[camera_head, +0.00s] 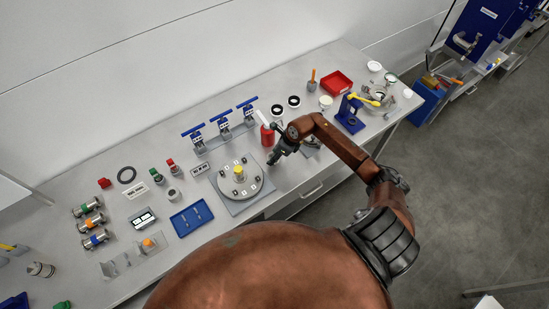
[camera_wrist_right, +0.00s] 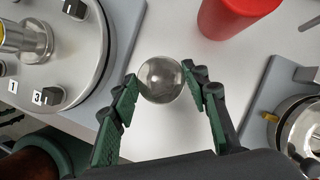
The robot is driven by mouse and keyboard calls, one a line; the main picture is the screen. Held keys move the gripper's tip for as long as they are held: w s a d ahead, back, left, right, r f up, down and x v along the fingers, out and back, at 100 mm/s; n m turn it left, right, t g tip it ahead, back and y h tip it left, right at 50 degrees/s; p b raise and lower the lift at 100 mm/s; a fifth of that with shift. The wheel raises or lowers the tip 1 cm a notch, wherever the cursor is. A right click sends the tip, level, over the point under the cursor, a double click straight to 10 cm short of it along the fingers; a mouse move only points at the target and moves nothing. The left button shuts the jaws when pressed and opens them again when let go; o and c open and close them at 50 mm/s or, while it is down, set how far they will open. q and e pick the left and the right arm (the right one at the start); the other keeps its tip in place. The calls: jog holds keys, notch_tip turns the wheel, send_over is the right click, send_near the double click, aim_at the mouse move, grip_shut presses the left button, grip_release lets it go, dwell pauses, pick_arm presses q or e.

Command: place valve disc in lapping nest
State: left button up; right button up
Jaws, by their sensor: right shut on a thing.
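My right gripper (camera_head: 273,161) is above the bench's front part, just right of the round grey turntable (camera_head: 256,188). In the wrist view its green-padded fingers (camera_wrist_right: 160,92) are shut on a shiny round metal piece, seemingly the valve disc (camera_wrist_right: 161,78). The disc is held between the fingertips, over bare bench. It is too small to make out in the head view. A metal ring-shaped holder on a grey base (camera_wrist_right: 304,130), possibly the lapping nest, is at the right of the wrist view, apart from the disc. My left gripper is not in view.
The turntable carries a yellow-topped centre post (camera_head: 239,172) and several numbered black blocks. A red cylinder (camera_head: 267,135) stands close behind the gripper. A blue tray (camera_head: 191,219) lies to the left. A blue press with a yellow lever (camera_head: 350,115) stands to the right.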

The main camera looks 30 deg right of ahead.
jog(key=shift+w+d+f, duration=0.1)
jog(key=shift+f, duration=0.8)
jog(key=shift+w+d+f, duration=0.1)
jog(key=shift+f, duration=0.75)
jog(key=shift+f, duration=0.15)
jog(key=o, duration=1.5)
jog(key=shift+s, duration=0.1)
